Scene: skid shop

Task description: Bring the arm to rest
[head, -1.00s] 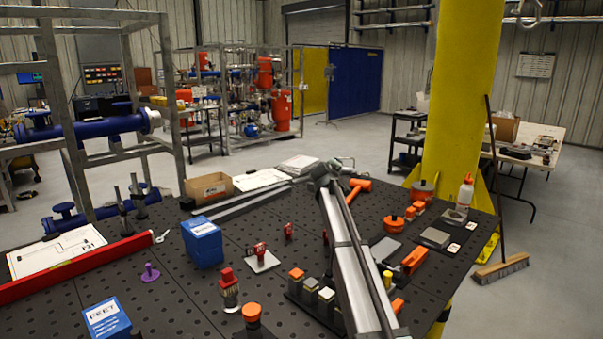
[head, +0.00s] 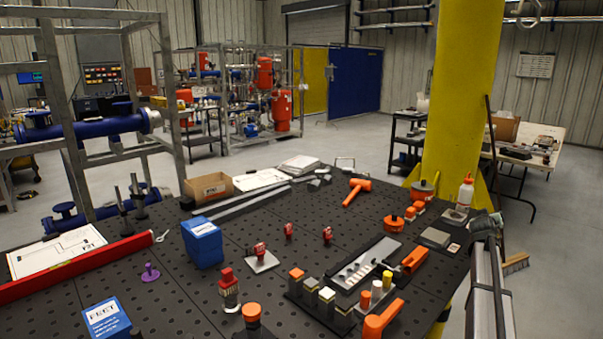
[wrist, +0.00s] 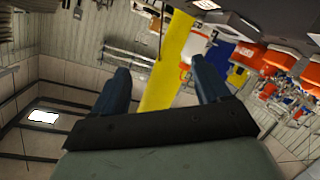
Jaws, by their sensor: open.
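My arm (head: 489,285) stands at the right edge of the black perforated table (head: 190,290) in the head view, clear of the objects on it. I cannot make out the gripper's fingers in that view. In the wrist view my gripper (wrist: 160,72) is open, its two dark fingers wide apart with nothing between them. The wrist view is strongly tilted and shows the yellow column (wrist: 170,60), the walls and orange items on the right.
The table holds a blue box (head: 202,243), a red bar (head: 75,268), an orange hammer (head: 356,190) and a dark tray (head: 378,250). The yellow column (head: 462,110) rises behind the right edge.

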